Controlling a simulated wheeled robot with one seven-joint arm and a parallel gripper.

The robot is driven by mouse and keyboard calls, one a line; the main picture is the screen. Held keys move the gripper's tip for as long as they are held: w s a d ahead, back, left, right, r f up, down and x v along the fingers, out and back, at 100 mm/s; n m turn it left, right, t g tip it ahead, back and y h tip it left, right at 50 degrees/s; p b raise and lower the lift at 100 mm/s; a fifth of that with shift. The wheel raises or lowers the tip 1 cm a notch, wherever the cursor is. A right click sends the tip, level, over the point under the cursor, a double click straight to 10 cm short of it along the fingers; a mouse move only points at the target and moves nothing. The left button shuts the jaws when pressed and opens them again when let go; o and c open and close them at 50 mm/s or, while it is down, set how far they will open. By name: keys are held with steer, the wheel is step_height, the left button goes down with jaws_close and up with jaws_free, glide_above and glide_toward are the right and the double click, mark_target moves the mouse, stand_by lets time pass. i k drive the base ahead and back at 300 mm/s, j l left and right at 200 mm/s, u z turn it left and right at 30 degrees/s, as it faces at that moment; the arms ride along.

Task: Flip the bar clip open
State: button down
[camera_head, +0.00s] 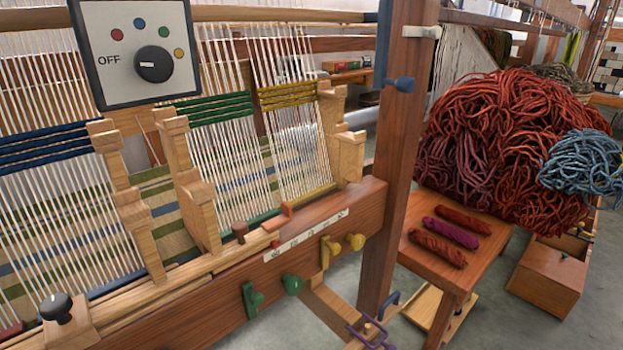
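No part is labelled as the bar clip, and I cannot tell for sure which one it is. A small orange-red lever-like piece (278,217) lies on top of the loom's front wooden bar (210,262), beside a short brown knob (240,230). It looks low and slanted along the bar; I cannot tell whether it is open or closed. A blue fitting (399,84) sticks out from the upright post, below a pale bracket (422,32). My gripper is not in view.
A dial panel (135,50) marked OFF hangs at upper left. The upright post (400,150) stands right of the warp. A table (440,258) holds three skeins, near a big red wool heap (510,140).

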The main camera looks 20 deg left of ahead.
mark_target(274, 224)
steer(key=i+l+u, duration=0.15)
steer(key=i+l, duration=0.25)
steer(key=i, duration=0.2)
steer(key=i+l+u, duration=0.2)
steer(key=i+l, duration=0.25)
steer(key=i, duration=0.15)
